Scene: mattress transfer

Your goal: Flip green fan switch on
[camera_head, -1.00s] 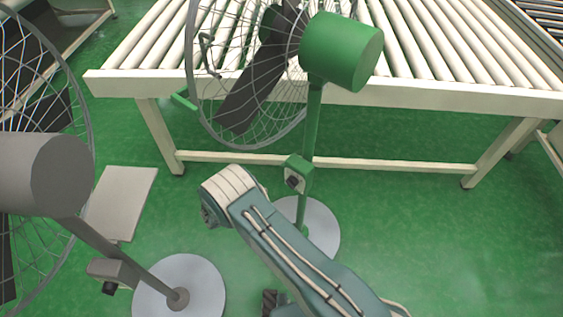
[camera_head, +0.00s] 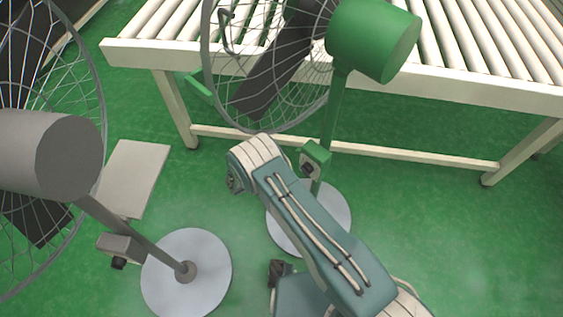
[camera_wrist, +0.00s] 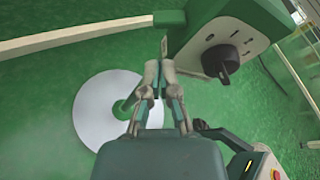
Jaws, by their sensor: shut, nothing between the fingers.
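The green fan (camera_head: 372,40) stands at the upper middle of the head view, with a green motor housing, wire cage and round pale base. Its switch box (camera_head: 317,156) sits on the pole, just right of my arm. In the wrist view the green switch box (camera_wrist: 232,40) is large at the upper right, with a black knob (camera_wrist: 220,62) on its pale face. My gripper (camera_wrist: 163,68) is shut and empty. Its fingertips are left of the knob, apparently close to the box's left edge; I cannot tell whether they touch. The gripper is hidden in the head view.
A grey fan (camera_head: 50,155) with its own switch box (camera_head: 120,248) stands at the left. A roller conveyor (camera_head: 460,85) spans the back. The green fan's round base (camera_wrist: 105,110) lies below my gripper. Green floor is open at the right.

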